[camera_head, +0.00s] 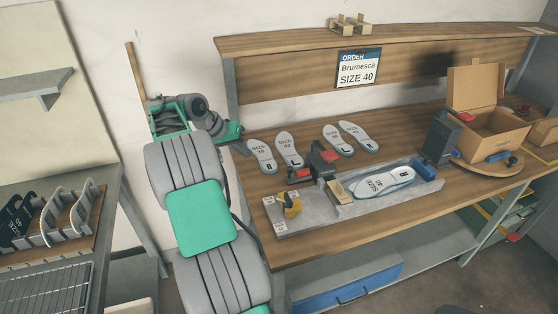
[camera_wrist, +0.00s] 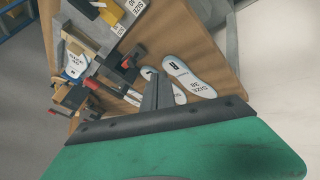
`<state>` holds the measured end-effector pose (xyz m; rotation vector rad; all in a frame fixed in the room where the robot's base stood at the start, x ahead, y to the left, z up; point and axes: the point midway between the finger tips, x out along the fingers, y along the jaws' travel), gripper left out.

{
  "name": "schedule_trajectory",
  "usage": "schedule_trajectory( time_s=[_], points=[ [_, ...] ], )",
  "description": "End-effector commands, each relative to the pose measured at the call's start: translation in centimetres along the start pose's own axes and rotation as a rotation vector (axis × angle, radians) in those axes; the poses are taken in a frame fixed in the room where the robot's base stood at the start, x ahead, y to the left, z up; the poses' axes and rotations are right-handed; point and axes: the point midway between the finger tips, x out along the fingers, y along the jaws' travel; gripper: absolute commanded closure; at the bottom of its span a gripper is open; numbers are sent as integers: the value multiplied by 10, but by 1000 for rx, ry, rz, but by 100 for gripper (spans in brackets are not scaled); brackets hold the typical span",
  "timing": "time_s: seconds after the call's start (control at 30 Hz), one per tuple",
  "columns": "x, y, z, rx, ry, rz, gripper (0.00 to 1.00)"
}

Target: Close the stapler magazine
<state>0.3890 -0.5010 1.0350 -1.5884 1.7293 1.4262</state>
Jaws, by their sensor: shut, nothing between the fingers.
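A black and red device (camera_head: 322,160), which looks like the stapler, stands on the grey fixture (camera_head: 310,222) on the workbench. Its raised black part leans up above a red part at its left. Black and red parts also show in the wrist view (camera_wrist: 132,60), left of my fingers, but I cannot tell exactly how far the magazine is open. My gripper (camera_wrist: 157,78) is shut and empty, with its dark fingers together above the insoles. In the head view my green gripper is at the bench's left end, left of the device and apart from it.
Several white insoles (camera_head: 262,157) lie behind the device. Another insole (camera_head: 385,184) lies in the grey tray at its right. A yellow and black part (camera_head: 291,204) is at the fixture's front left. An open cardboard box (camera_head: 493,133) stands at the right, and a sign (camera_head: 358,68) hangs behind.

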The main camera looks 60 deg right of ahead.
Motion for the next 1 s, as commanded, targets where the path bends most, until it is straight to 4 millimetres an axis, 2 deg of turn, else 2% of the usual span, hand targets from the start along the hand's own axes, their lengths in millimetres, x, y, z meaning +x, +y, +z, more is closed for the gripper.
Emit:
schedule_trajectory(
  time_s=[0.03,0.13,0.27,0.67,0.7,0.8,1.0],
  points=[
    [10,8,-5,28,-10,24,100],
    [22,16,-7,55,-18,47,100],
    [37,17,-6,56,-19,48,100],
    [121,22,-5,56,-20,47,100],
    [121,32,-7,58,-17,46,100],
    [128,45,-5,58,-17,46,100],
    [136,55,-3,55,-16,44,100]
  ],
)
